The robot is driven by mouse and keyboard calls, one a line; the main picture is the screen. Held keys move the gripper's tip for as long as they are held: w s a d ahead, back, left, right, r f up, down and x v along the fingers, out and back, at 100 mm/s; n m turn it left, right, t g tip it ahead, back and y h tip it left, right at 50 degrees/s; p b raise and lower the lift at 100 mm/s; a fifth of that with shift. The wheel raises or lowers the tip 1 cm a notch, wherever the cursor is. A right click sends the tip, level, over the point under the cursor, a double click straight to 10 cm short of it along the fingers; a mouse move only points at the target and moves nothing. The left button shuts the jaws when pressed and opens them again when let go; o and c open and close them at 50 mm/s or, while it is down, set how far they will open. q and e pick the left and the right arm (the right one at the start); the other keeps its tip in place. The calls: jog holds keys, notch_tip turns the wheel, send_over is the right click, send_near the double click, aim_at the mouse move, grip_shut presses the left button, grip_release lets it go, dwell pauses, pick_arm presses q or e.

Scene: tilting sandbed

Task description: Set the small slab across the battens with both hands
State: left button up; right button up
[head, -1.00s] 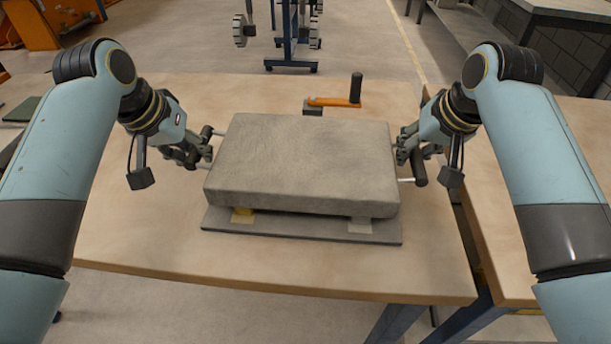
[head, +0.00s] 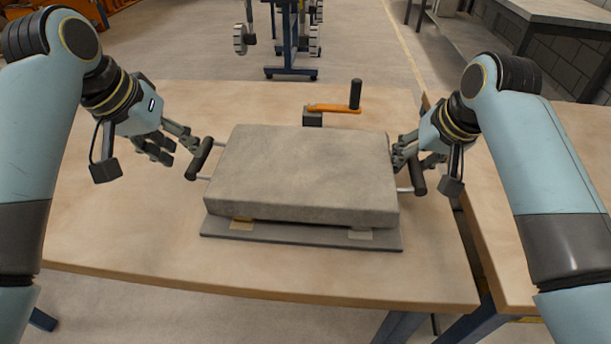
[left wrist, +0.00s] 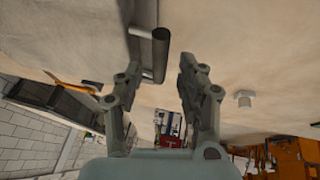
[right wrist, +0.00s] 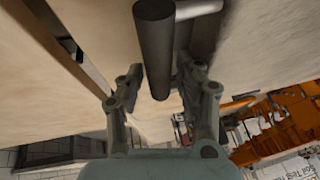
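The grey slab (head: 300,180) lies level over two battens, and it appears to rest on them. The ends of the left batten (head: 242,224) and right batten (head: 360,234) show under its front edge, above a thin grey board (head: 300,237). My left gripper (head: 180,142) is open and empty, left of the slab's left handle (head: 199,158), which also shows beyond the fingers in the left wrist view (left wrist: 160,55). My right gripper (head: 400,155) is by the right handle (head: 418,175); its fingers are spread, with the handle (right wrist: 155,50) in front of and partly between them.
A wooden table (head: 130,230) carries the board, with free room on its left and front. An orange-handled tool (head: 335,108) stands behind the slab. A second table (head: 540,180) is at the right, past a narrow gap.

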jog(key=shift+r, duration=0.1)
pick_arm(q)
jog(key=shift+v, duration=1.1)
pick_arm(e)
jog(key=v, duration=1.2)
jog(key=shift+w, duration=0.15)
